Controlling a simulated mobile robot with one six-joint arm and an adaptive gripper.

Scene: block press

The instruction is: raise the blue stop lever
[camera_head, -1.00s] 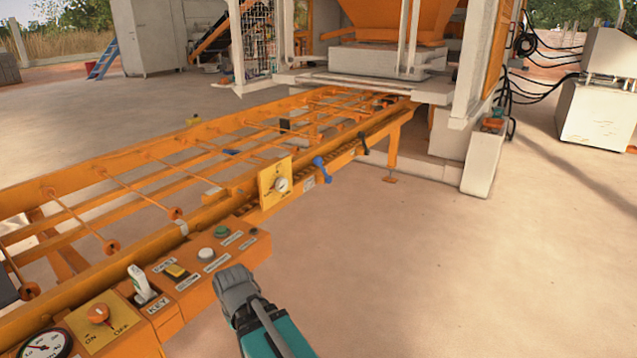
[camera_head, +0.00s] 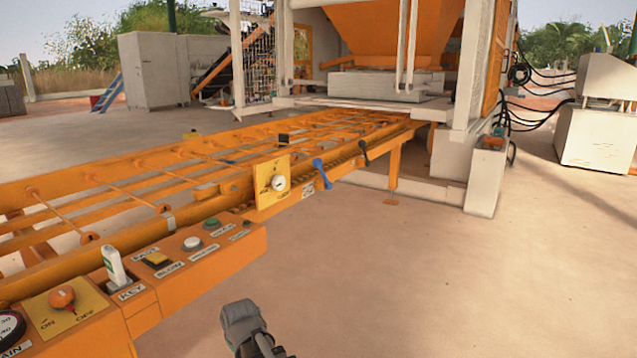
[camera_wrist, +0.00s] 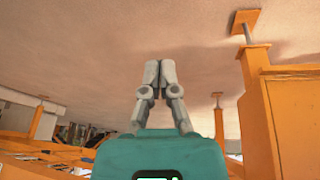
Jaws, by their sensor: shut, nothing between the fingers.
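The blue stop lever (camera_head: 321,174) is on the near side rail of the orange conveyor frame, just right of a yellow plate with a white dial (camera_head: 273,183). Its blue handle points down and outward from the rail. My gripper (camera_head: 238,312) is low in the head view, in front of the control panel and well apart from the lever. In the wrist view my gripper (camera_wrist: 157,64) has its grey fingers together with nothing between them. The lever cannot be made out in the wrist view.
A black lever (camera_head: 364,150) sits right of the blue one on the same rail. The orange control panel (camera_head: 235,244) with buttons, key and knob is at the left. A white press post (camera_head: 482,180) stands beyond. The floor (camera_head: 400,285) at right is clear.

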